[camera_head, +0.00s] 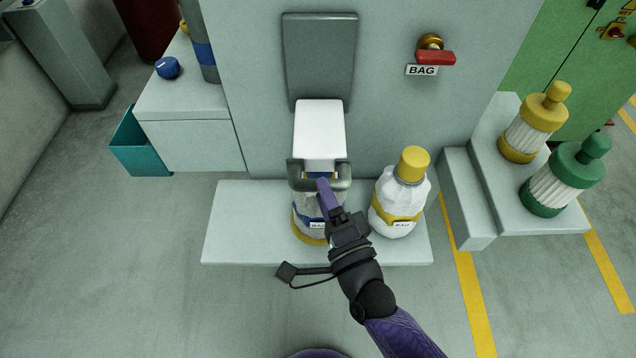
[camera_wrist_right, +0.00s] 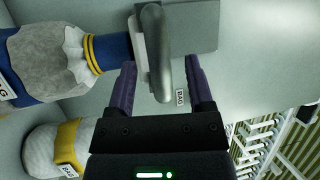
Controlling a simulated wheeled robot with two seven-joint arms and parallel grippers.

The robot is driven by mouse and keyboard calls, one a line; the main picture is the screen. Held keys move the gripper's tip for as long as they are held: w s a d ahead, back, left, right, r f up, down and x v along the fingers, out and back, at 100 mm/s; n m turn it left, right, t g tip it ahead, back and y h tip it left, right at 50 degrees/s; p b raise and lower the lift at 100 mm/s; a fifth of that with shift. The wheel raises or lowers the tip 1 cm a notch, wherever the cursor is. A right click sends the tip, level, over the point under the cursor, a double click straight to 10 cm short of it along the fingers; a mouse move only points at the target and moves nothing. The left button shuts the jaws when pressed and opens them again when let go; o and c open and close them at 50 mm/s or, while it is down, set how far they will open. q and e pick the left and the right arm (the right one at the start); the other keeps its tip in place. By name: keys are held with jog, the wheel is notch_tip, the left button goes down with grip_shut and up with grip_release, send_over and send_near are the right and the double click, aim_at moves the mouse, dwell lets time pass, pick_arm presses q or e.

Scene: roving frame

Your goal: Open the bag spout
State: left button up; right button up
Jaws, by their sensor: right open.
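A white spout (camera_head: 320,130) sticks out of the grey wall cabinet. A grey curved handle (camera_head: 296,177) crosses its lower end; the handle also shows in the right wrist view (camera_wrist_right: 158,60). A bag (camera_head: 303,210) with blue and yellow bands and a BAG label is below the spout, partly hidden by my arm; it also shows in the right wrist view (camera_wrist_right: 45,55). My right gripper (camera_head: 323,185) is open at the handle. In the right wrist view the handle lies between its purple fingers (camera_wrist_right: 162,75); contact cannot be told. My left gripper is not in view.
A red lever (camera_head: 435,58) with a BAG label is on the cabinet. A white, yellow-capped bag (camera_head: 399,200) stands right of my gripper on the low pale platform (camera_head: 250,225). Yellow and green ribbed containers stand on the right step (camera_head: 500,190). A teal bin (camera_head: 135,145) is left.

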aim_at(319, 144)
jog(key=shift+x, duration=1.2)
jog(key=shift+f, duration=0.1)
grip_shut()
dwell(0.4)
